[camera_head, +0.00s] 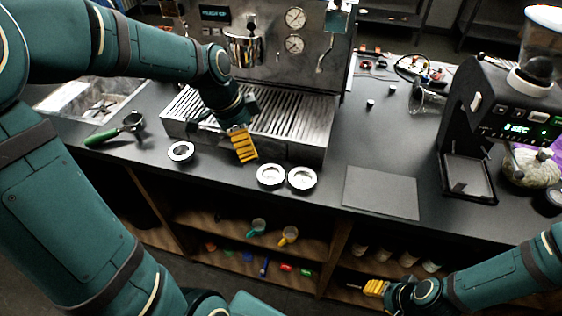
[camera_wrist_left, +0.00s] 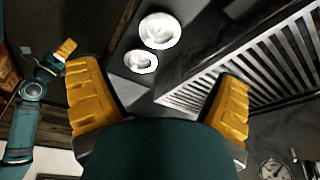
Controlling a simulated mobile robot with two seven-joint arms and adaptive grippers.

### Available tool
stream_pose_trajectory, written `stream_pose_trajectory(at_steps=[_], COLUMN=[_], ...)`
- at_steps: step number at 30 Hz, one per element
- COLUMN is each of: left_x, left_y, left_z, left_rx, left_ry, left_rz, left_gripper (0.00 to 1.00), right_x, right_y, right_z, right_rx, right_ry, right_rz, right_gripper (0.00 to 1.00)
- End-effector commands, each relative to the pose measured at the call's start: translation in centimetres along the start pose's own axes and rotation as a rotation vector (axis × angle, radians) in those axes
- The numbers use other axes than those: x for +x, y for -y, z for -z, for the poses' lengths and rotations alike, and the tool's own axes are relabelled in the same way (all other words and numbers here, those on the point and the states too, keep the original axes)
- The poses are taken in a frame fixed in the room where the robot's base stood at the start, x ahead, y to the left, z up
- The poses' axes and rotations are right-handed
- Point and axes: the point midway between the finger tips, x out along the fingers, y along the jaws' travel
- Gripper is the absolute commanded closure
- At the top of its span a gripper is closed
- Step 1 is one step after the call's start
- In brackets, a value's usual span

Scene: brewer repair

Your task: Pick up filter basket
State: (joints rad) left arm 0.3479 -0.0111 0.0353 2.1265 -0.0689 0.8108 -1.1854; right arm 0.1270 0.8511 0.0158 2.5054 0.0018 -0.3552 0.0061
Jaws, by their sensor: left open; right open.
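Three shallow, round metal filter baskets lie on the dark counter. One (camera_head: 181,152) is left of my left gripper (camera_head: 243,146); two lie close together to its right, a nearer-left one (camera_head: 271,175) and a right one (camera_head: 302,178). Two baskets also show in the left wrist view, a larger one (camera_wrist_left: 160,31) and a smaller one (camera_wrist_left: 141,62), beyond the spread yellow fingers of the left gripper (camera_wrist_left: 160,78). That gripper is open and empty, above the counter in front of the drip tray. My right gripper (camera_head: 376,287) is low at the lower right, away from the baskets.
The espresso machine's slatted drip tray (camera_head: 290,115) is directly behind the left gripper. A green-handled portafilter (camera_head: 115,130) lies to the left. A flat dark mat (camera_head: 382,192) lies right of the baskets. The black grinder (camera_head: 485,100) stands farther right. Open shelves below hold cups.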

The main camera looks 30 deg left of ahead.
Motion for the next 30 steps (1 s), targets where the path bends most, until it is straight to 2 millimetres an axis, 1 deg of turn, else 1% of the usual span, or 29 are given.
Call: stream_pose_trajectory(at_steps=[2,5,9,13,16,23,27,30], left_x=[0.5,1.9,4.8,7.0,8.1,9.6,11.7,13.0], left_y=[0.0,-0.1,-0.1,0.0,0.0,0.0,0.0,0.1], left_z=[0.0,-0.1,-0.1,0.0,0.0,0.1,0.3,0.3], left_rx=[0.0,0.0,0.0,0.0,0.0,0.0,0.001,0.001], left_ry=[0.001,0.002,0.002,0.002,0.001,0.0,0.001,0.001], left_rz=[-0.003,-0.004,-0.005,-0.004,-0.003,-0.002,-0.004,-0.003], left_gripper=[0.08,0.08,0.08,0.08,0.08,0.08,0.08,0.08], right_x=[0.1,0.4,1.0,1.4,1.5,1.8,2.4,2.7], right_y=[-0.1,-0.2,-0.4,-0.5,-0.6,-0.7,-0.9,-1.0], right_z=[-0.1,-0.2,-0.4,-0.6,-0.7,-0.7,-0.7,-0.6], right_rx=[0.0,0.0,-0.002,-0.003,-0.003,-0.004,-0.004,-0.005], right_ry=[0.001,0.003,0.008,0.012,0.014,0.015,0.012,0.011], right_rz=[0.0,0.0,0.0,0.001,0.001,0.001,0.001,0.001], right_gripper=[0.53,0.53,0.53,0.53,0.53,0.53,0.53,0.53])
